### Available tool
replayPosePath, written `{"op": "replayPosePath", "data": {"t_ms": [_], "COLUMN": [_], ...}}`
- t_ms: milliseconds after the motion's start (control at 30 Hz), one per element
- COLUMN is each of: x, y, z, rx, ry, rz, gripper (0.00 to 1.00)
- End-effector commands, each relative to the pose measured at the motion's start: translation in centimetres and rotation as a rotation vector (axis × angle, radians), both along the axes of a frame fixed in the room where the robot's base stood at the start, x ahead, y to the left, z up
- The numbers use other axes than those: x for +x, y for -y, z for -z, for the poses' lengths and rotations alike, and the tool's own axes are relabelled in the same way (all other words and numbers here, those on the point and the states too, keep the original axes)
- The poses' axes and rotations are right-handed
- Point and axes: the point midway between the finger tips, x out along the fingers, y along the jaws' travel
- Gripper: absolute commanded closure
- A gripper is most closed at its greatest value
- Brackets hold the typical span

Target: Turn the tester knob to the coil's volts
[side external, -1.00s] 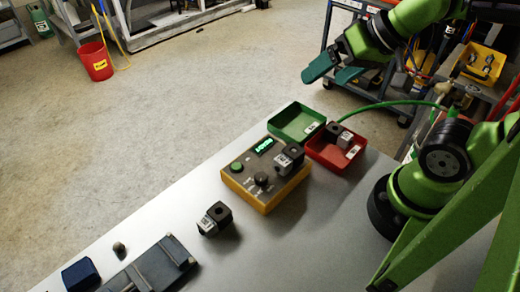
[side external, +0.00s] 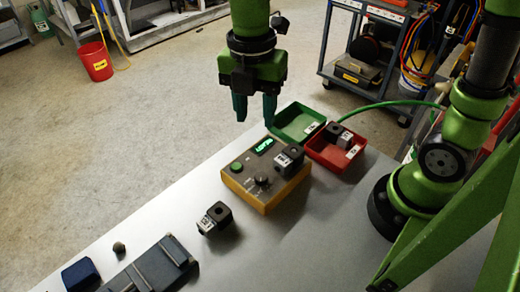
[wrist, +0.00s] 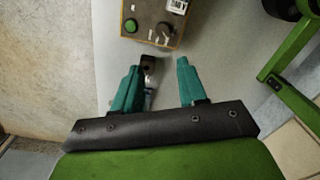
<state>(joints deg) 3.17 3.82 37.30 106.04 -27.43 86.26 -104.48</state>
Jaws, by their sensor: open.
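The yellow tester (side external: 262,198) stands on the grey table with a lit green display (side external: 264,145), a green button (side external: 236,167) and a dark round knob (side external: 262,181). A black coil with a white label (side external: 288,160) sits on the tester's right side. Another labelled coil (side external: 214,218) stands on the table in front of the tester. My gripper (side external: 255,112) hangs open and empty, pointing down, above and behind the tester. In the wrist view, the open fingers (wrist: 157,75) are apart from the knob (wrist: 165,29). The display text is too small to read surely.
A green tray (side external: 293,134) and a red tray (side external: 352,168) holding a coil (side external: 335,134) stand right of the tester. A dark grey fixture (side external: 155,270), a blue block (side external: 80,274) and a small knob-like piece (side external: 118,248) lie at the front left.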

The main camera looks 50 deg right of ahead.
Motion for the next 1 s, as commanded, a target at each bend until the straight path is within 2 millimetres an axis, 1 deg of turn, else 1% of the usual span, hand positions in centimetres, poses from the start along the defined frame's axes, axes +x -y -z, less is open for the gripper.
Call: {"op": "replayPosePath", "data": {"t_ms": [67,167,267,367,800,900,1000], "x": [-0.2,-0.2,-0.3,-0.4,-0.8,-0.8,-0.8], "y": [0.1,0.2,0.2,0.3,0.4,0.4,0.5], "z": [0.0,0.4,1.5,3.3,12.8,14.5,15.7], "rx": [-0.003,-0.003,-0.004,-0.003,-0.001,0.000,-0.001], "ry": [-0.011,-0.013,-0.014,-0.017,-0.016,-0.015,-0.013], "rz": [-0.053,-0.082,-0.085,-0.083,-0.082,-0.083,-0.080], "gripper": [0.58,0.58,0.58,0.58,0.58,0.58,0.58]}}
